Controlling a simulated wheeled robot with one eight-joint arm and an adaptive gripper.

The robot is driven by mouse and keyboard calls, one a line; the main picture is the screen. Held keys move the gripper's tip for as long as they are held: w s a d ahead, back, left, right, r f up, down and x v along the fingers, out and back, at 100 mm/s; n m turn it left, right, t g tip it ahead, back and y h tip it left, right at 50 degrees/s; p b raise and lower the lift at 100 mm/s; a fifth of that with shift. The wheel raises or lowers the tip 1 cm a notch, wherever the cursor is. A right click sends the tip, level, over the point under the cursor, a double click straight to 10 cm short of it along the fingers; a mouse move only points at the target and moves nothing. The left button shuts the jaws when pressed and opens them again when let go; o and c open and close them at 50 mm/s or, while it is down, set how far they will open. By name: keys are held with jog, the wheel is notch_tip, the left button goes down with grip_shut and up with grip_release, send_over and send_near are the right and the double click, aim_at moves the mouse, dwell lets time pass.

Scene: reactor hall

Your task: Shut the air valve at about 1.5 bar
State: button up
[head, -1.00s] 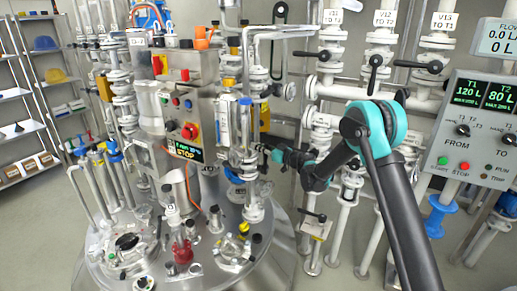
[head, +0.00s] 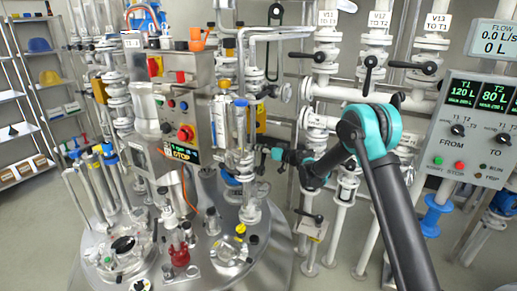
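My arm reaches in from the lower right. My gripper (head: 259,158) is at the glass and steel piping on the right side of the reactor (head: 213,235). It is small and partly lost among the pipes, so I cannot tell whether its fingers are open or touch anything. I cannot pick out the air valve or read a pressure gauge in this view. An upright glass tube (head: 219,122) with metal fittings stands just left of my gripper. A control box (head: 178,105) with a red knob and a small lit screen (head: 184,154) stands farther left.
White pipes with black-handled valves (head: 371,62) stand behind my arm. A pump panel (head: 473,130) with T1 and T2 displays is at the right edge. Shelves (head: 28,128) with helmets and boxes are at the left. Flasks and fittings crowd the reactor lid. Grey floor shows at the lower right.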

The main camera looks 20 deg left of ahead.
aim_at(264, 155)
jog(key=f+v, duration=0.1)
jog(key=v, duration=1.1)
jog(key=shift+r, duration=0.45)
jog(key=shift+s, duration=0.25)
jog(key=c, duration=0.4)
jog(key=s+n+t+h, duration=0.1)
jog(key=s+n, duration=0.1)
jog(key=s+n+t+h, duration=0.1)
jog(key=s+n, duration=0.1)
jog(key=n, duration=0.1)
jog(key=shift+s+a+n, duration=0.1)
jog(key=shift+s+n, duration=0.2)
jog(key=shift+s, duration=0.05)
grip_shut()
jog(key=s+d+r+n+t+h, duration=0.2)
jog(key=s+d+r+n+t, duration=0.1)
jog(key=s+n, duration=0.4)
jog(key=w+a+f+n, duration=0.1)
jog(key=w+a+f, duration=0.2)
jog(key=w+a, duration=0.5)
jog(key=shift+w+f+n, duration=0.2)
jog(key=shift+w+n, duration=0.1)
jog(key=shift+w, duration=0.8)
